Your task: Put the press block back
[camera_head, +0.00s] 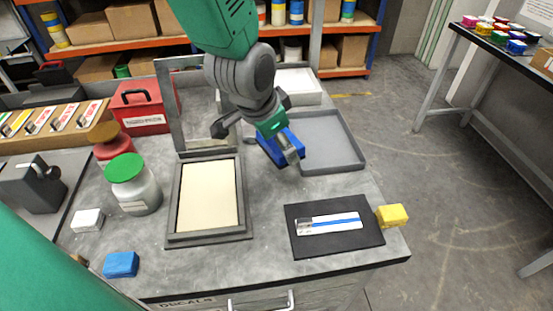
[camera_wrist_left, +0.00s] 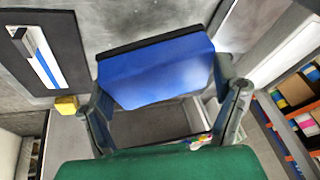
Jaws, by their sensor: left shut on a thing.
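The press block (camera_head: 270,150) is blue, and in the left wrist view it (camera_wrist_left: 155,70) shows a broad blue face with a black strip along one long edge. My left gripper (camera_head: 262,128) is shut on it, with one finger on each side in the wrist view (camera_wrist_left: 165,100). In the head view the block overlaps the left edge of the grey tray (camera_head: 345,165). Whether it touches the tray or table cannot be told. My right gripper is not in view.
A framed cream pad (camera_head: 208,195) with a raised frame behind it stands to the left. A black mat (camera_head: 362,238) carries a white strip with a blue line; a yellow block (camera_head: 392,216) sits beside it. A green-lidded jar (camera_head: 135,185) and blue block (camera_head: 121,264) stand left. The tray looks empty.

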